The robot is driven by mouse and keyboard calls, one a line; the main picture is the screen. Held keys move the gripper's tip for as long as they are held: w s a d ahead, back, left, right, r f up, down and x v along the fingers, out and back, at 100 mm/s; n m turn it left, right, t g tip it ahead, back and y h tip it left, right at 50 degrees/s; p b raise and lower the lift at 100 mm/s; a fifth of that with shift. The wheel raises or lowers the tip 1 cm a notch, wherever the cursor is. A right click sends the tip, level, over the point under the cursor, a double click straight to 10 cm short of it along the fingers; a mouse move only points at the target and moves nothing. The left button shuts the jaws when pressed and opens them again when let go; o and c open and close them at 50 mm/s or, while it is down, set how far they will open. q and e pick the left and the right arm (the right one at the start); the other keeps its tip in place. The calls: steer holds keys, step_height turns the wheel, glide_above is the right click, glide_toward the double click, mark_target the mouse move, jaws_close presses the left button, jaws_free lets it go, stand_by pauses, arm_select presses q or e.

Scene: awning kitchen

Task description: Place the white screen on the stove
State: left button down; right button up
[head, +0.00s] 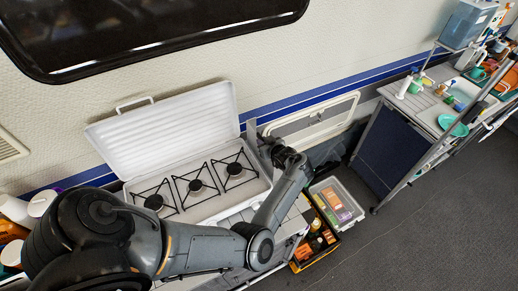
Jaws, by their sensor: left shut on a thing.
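The white stove (205,212) with three black burners stands against the trailer wall, its white ribbed lid (165,122) open behind it. My left gripper (262,142) is at the stove's back right corner, shut on a narrow pale piece (251,128) that appears to be the white screen seen nearly edge-on. The fingers and wrist hide much of it, and I cannot tell whether it touches the stove. My left arm crosses in front of the stove. My right gripper is not in view.
A white-framed panel (312,122) is at the wall to the right. Below it stand a grey bin (335,203) and a yellow-black crate (316,247) with goods. A sink table (425,108) is further right. Bottles crowd the left edge. Floor at the right is clear.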

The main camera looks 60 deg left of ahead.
arm_select(q)
step_height(320, 180, down, 4)
steer(key=b, duration=0.3)
steer(key=shift+w+d, duration=0.1)
steer(key=shift+f+b, duration=0.1)
steer(key=shift+b, duration=0.2)
steer(key=shift+f, duration=0.15)
steer(key=c, duration=1.1)
jaws_free()
